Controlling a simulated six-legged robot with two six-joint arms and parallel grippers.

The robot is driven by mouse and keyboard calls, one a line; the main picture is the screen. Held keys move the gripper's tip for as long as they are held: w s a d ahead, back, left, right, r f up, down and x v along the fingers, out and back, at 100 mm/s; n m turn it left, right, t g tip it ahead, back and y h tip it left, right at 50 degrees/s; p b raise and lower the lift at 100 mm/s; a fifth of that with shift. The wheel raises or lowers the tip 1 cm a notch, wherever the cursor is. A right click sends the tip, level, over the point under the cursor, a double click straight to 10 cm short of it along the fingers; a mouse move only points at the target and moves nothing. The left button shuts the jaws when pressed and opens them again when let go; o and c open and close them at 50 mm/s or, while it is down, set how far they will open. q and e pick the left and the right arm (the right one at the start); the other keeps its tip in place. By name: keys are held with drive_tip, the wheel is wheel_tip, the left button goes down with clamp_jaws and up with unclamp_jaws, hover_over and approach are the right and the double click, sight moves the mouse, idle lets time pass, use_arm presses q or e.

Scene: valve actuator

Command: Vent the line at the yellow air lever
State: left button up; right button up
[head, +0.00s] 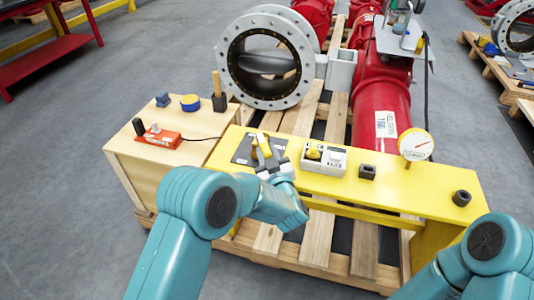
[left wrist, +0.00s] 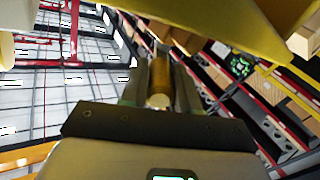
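The yellow air lever (head: 265,147) stands over a dark plate (head: 246,149) on the yellow bench. My left gripper (head: 268,163) is at this lever, and its fingers partly hide it in the head view. In the left wrist view the lever shows as a brass-yellow round bar (left wrist: 158,78) between the two fingers (left wrist: 160,85). The bar fills the gap, with a finger close against each side, so the gripper looks shut on it. My right arm shows at the bottom right of the head view, but its gripper is out of view.
A wooden box (head: 165,170) with a red device (head: 158,138) stands left. A large flanged valve (head: 265,62) and red pipe (head: 380,100) lie behind.

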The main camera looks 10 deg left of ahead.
use_arm(q)
drive_tip(key=o, duration=0.4)
drive_tip(key=shift+c, duration=0.2)
drive_tip(key=v, duration=1.6)
drive_tip(key=shift+s+b, duration=0.2)
drive_tip(key=shift+b, duration=0.1)
drive_tip(key=shift+d, duration=0.1)
